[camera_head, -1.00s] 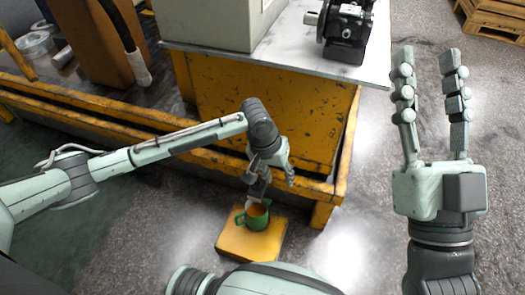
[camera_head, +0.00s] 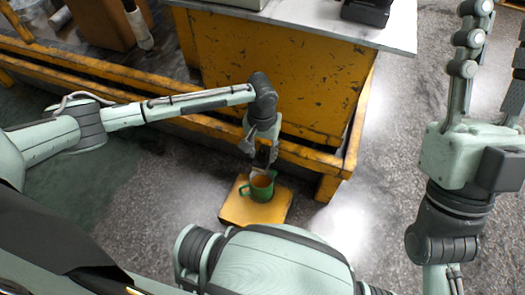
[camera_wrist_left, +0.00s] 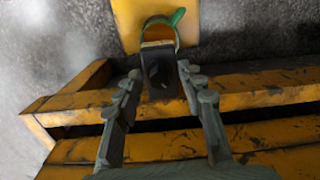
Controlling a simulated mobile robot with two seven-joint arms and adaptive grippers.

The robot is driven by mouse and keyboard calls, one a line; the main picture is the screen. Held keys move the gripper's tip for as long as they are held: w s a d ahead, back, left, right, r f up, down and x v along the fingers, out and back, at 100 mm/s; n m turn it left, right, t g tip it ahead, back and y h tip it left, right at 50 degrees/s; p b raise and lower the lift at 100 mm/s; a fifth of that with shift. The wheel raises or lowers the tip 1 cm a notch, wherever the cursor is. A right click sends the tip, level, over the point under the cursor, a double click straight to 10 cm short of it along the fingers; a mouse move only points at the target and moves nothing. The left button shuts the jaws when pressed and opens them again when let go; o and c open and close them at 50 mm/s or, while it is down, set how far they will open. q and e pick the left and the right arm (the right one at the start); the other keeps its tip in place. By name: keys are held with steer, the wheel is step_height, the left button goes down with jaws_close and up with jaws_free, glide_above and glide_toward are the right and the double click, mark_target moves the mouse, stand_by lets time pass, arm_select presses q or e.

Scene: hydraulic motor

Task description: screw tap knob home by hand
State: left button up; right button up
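A green mug-like thing (camera_head: 262,188) with an orange inside stands on a small yellow block (camera_head: 236,207) on the floor. My left gripper (camera_head: 261,165) points down just above it. In the left wrist view, the left fingers (camera_wrist_left: 160,78) close in on both sides of a dark block (camera_wrist_left: 160,72) with a pale end edge. The green thing's rim and handle (camera_wrist_left: 178,17) show just beyond that block. I cannot make out a tap knob for certain. My right gripper (camera_head: 494,70) is raised at the right, fingers apart and empty, its tips partly cut off.
A yellow-sided bench (camera_head: 290,75) with a pale top (camera_head: 400,35) stands behind. A dark machine part (camera_head: 367,12) on it is cut by the top edge. A low yellow rail (camera_head: 130,75) runs behind the left arm. Grey floor lies open at the right.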

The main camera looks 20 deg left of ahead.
arm_select(q)
steer(key=shift+c, duration=0.2)
jaws_close()
